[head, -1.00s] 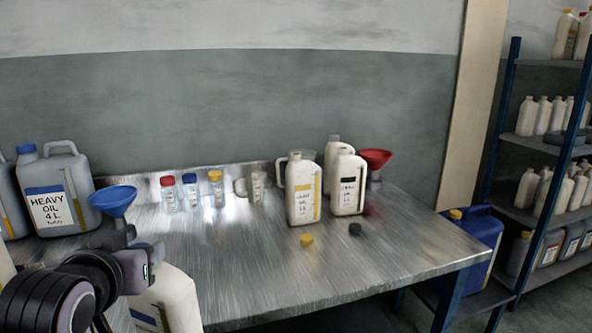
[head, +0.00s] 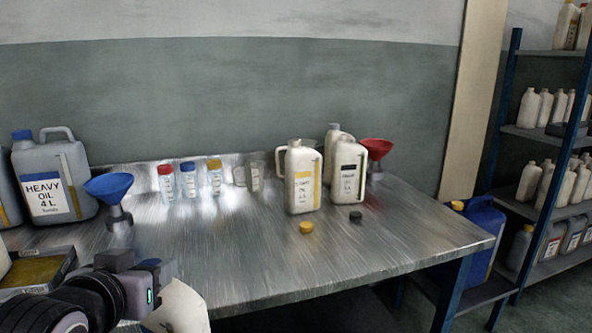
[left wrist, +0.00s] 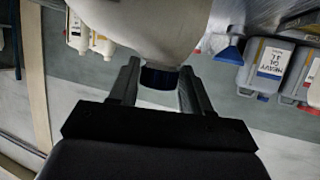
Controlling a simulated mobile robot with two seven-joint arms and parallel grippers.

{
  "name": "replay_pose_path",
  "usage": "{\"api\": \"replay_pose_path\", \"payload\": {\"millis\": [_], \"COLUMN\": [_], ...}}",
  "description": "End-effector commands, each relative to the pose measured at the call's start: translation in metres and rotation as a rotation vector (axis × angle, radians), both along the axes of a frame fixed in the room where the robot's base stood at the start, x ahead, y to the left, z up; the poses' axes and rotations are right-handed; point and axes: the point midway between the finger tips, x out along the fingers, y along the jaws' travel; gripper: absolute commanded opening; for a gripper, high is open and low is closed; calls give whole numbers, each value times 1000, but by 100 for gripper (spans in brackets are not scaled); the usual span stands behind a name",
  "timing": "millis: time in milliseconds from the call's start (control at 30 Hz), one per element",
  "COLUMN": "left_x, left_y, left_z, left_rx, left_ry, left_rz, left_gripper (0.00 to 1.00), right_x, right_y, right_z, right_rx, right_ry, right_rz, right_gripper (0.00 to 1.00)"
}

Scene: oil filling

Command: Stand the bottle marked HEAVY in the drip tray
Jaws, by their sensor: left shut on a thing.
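My left gripper (head: 142,274) is at the lower left of the head view, shut on a white bottle (head: 180,308) in front of the bench. In the left wrist view the fingers (left wrist: 158,88) grip this bottle (left wrist: 150,25) at its dark blue neck or cap. Its label is hidden now, so I cannot read the marking. The bottle is cut off by the bottom edge of the head view and looks tilted. The drip tray (head: 62,268), dark-rimmed with a yellowish inside, lies on the bench at the left, behind my gripper. My right gripper is not in view.
A grey HEAVY OIL jug (head: 82,182) and a blue funnel (head: 108,186) stand behind the tray. Small capped jars (head: 190,180), white bottles (head: 303,178), loose caps (head: 306,228) and a red funnel (head: 376,148) stand farther right. The bench front middle (head: 250,270) is clear.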

Motion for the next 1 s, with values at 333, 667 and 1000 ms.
{"api": "replay_pose_path", "payload": {"millis": [333,667,1000], "left_x": [0,-5,-23], "left_y": [0,4,5], "left_z": [-54,-44,-37], "left_rx": [-2,0,2], "left_ry": [-10,-4,-6], "left_rz": [0,22,29], "left_gripper": [0,0,0], "right_x": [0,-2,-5], "right_y": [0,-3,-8], "right_z": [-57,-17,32], "right_rx": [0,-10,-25], "right_ry": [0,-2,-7], "right_rz": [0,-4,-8], "right_gripper": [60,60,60]}}
